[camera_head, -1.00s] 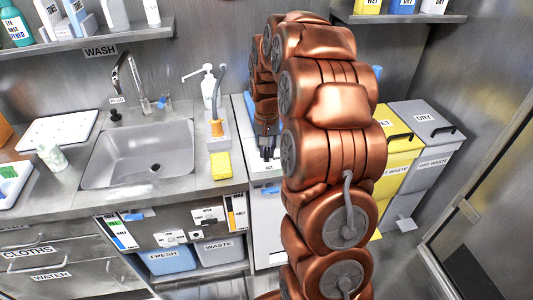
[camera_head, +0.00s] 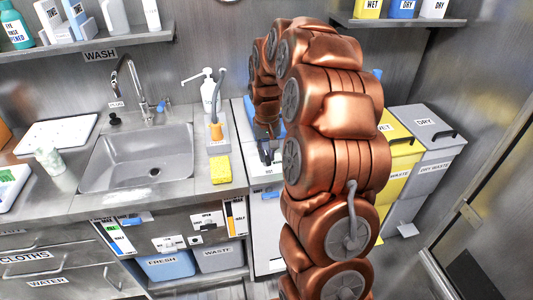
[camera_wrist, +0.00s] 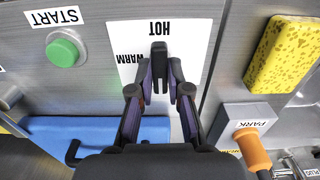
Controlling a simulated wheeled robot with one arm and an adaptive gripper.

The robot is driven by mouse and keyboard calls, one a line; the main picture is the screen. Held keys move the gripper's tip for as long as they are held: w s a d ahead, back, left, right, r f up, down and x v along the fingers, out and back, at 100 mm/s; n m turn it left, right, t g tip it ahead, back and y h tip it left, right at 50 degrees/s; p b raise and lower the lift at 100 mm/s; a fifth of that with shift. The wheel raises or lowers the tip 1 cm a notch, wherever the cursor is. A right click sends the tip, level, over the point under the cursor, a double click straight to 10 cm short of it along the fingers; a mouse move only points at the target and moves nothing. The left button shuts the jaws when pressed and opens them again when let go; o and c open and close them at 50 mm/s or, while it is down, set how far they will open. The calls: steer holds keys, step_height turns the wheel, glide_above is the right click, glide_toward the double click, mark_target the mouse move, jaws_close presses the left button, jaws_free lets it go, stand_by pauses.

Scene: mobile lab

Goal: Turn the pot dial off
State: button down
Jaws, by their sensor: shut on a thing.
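The pot dial shows in the wrist view as a black upright lever (camera_wrist: 159,50) on a white plate marked HOT and WARM, both upside down there. The lever points toward HOT. My gripper (camera_wrist: 161,76) has its two dark fingers closed in on the lever from both sides. The rest of the plate's markings are hidden behind the fingers. In the head view my gripper (camera_head: 265,153) is down at the counter right of the yellow sponge, partly hidden by my copper arm, and the dial cannot be made out.
A green START button (camera_wrist: 63,51) is left of the plate in the wrist view. A yellow sponge (camera_wrist: 285,53) and an orange-handled tool (camera_wrist: 252,150) marked PARK are close on the right. A blue object (camera_wrist: 95,135) lies at lower left. The sink (camera_head: 138,158) is further left.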

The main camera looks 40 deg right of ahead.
mark_target(267, 155)
steer(key=c, duration=1.1)
jaws_free()
steer(key=shift+r, duration=6)
steer(key=shift+a, duration=0.1)
steer(key=s+a+r+n+p, duration=0.3)
steer(key=s+a+r+p, duration=0.1)
steer(key=s+a, duration=0.95)
steer(key=shift+n+g, duration=0.7)
steer(key=shift+g, duration=0.2)
steer(key=s+a+p, duration=0.1)
steer(key=s+a, duration=0.1)
steer(key=s, duration=0.3)
steer(key=s+a+f+p, duration=0.1)
steer(key=s+a+p, duration=0.1)
steer(key=s, duration=0.4)
steer(key=s+a+p, duration=0.1)
steer(key=s+a, duration=0.2)
steer(key=s, duration=0.3)
steer(key=shift+s+a+f, duration=0.15)
steer(key=shift+s+f, duration=0.05)
steer(key=shift+f, duration=0.05)
